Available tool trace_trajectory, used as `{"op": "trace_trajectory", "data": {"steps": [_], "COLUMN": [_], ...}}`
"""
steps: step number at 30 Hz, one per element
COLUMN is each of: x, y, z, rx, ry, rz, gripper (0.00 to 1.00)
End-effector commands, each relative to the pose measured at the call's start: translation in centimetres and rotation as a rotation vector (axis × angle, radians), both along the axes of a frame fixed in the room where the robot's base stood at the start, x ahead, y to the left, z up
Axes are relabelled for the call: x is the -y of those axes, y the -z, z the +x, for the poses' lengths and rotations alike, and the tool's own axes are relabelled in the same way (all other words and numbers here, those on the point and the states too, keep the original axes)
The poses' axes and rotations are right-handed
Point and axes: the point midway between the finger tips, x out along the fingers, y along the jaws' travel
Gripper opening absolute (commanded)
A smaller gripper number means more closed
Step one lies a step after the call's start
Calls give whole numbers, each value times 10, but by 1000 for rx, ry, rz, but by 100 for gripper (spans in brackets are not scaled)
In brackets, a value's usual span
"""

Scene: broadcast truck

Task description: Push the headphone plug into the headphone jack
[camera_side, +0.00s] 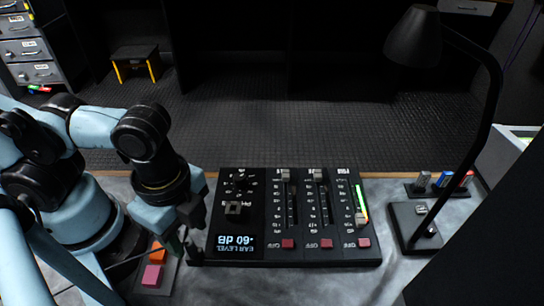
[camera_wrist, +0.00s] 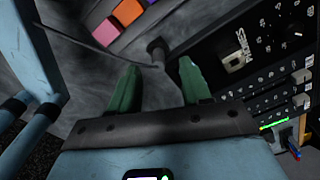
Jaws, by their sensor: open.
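The mixer panel (camera_side: 309,254) lies on the bench, with a lit display reading EAR LEVEL; it fills the right of the wrist view (camera_wrist: 262,80). A dark, rounded piece (camera_wrist: 157,48), apparently the headphone plug, is beside the mixer's edge, with a thin cable running left from it. My gripper (camera_wrist: 158,66) is open, its two green fingers apart, with the dark piece beyond and between the fingertips. In the side view my gripper (camera_side: 183,240) is low at the mixer's left edge. I cannot make out the headphone jack or whether the plug touches it.
Orange and pink blocks (camera_side: 152,275) sit in a holder left of the mixer, close to my gripper. A black desk lamp (camera_side: 412,38) stands at the right on its base. A marker rack (camera_side: 440,188) is behind it.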

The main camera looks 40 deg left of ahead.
Motion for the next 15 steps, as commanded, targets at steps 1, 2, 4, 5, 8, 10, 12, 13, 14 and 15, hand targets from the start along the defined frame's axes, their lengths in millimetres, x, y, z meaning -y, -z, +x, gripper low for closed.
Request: {"op": "trace_trajectory", "data": {"steps": [1,2,4,5,8,10,12,13,14,15], "x": [1,1,1,1,1,1,1,1,1,1], "y": [5,7,13,15,22,26,30,31,32,33], "z": [-1,-1,-2,-2,-1,-1,-2,-2,-2,-2], "rx": [0,0,0,0,1,1,1,1,2,2], "ry": [1,1,1,1,0,0,0,0,0,0], "rz": [0,0,0,0,0,0,-1,-1,0,0], "gripper": [48,48,48,48,48,48,48,48,48,48]}}
